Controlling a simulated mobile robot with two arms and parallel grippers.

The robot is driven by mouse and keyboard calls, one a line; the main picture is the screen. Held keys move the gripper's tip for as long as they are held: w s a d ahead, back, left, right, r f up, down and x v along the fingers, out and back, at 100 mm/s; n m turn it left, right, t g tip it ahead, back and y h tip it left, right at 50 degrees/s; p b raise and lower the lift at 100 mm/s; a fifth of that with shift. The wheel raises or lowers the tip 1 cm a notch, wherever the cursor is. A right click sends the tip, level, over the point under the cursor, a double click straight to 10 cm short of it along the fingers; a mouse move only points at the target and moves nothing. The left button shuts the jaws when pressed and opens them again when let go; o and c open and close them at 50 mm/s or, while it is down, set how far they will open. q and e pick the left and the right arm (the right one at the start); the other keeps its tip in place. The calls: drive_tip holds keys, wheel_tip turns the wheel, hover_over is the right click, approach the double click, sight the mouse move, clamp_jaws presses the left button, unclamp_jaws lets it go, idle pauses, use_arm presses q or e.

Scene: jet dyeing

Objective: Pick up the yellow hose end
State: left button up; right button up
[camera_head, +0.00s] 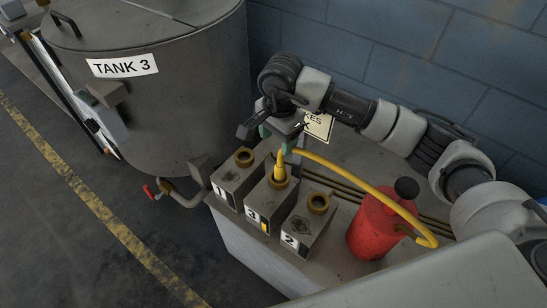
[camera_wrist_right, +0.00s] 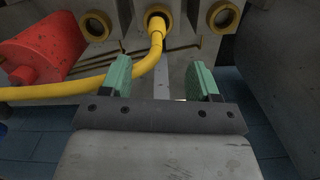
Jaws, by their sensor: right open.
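The yellow hose end (camera_head: 280,163) stands upright in the brass socket of the middle block, marked 3 (camera_head: 259,206). The hose curves from it to the right, around the red canister (camera_head: 371,232). In the right wrist view the hose end (camera_wrist_right: 157,27) sits in the socket, beyond the fingertips and roughly in line with the gap between them. My right gripper (camera_head: 278,138) is above and behind the hose end. Its green fingers are apart with nothing between them, as the right wrist view (camera_wrist_right: 160,80) shows. My left gripper is out of view.
Block 1 (camera_head: 232,181) and block 2 (camera_head: 302,232), with empty brass sockets, flank the middle block closely. A grey tank labelled TANK 3 (camera_head: 165,110) stands at the left. A sign (camera_head: 319,126) is behind my right gripper, near the blue wall (camera_head: 440,50).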

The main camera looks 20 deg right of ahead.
sight(280, 165)
drive_tip(key=shift+d+f, duration=0.25)
drive_tip(key=shift+f, duration=0.05)
drive_tip(key=f, duration=0.1)
drive_tip(key=s+f, duration=0.1)
drive_tip(key=f, duration=0.1)
drive_tip(key=shift+f, duration=0.2)
drive_tip(key=shift+w+f, duration=0.1)
drive_tip(key=shift+f, duration=0.25)
drive_tip(key=shift+w+f, duration=0.1)
drive_tip(key=shift+f, duration=0.2)
drive_tip(key=f, duration=0.3)
drive_tip(key=f+p, duration=0.1)
drive_tip(key=shift+w+f, duration=0.2)
drive_tip(key=shift+w, duration=0.05)
drive_tip(key=shift+f, duration=0.2)
drive_tip(key=shift+c, duration=1.7)
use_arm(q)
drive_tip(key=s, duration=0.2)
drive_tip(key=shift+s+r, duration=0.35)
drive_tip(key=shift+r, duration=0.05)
use_arm(e)
clamp_jaws()
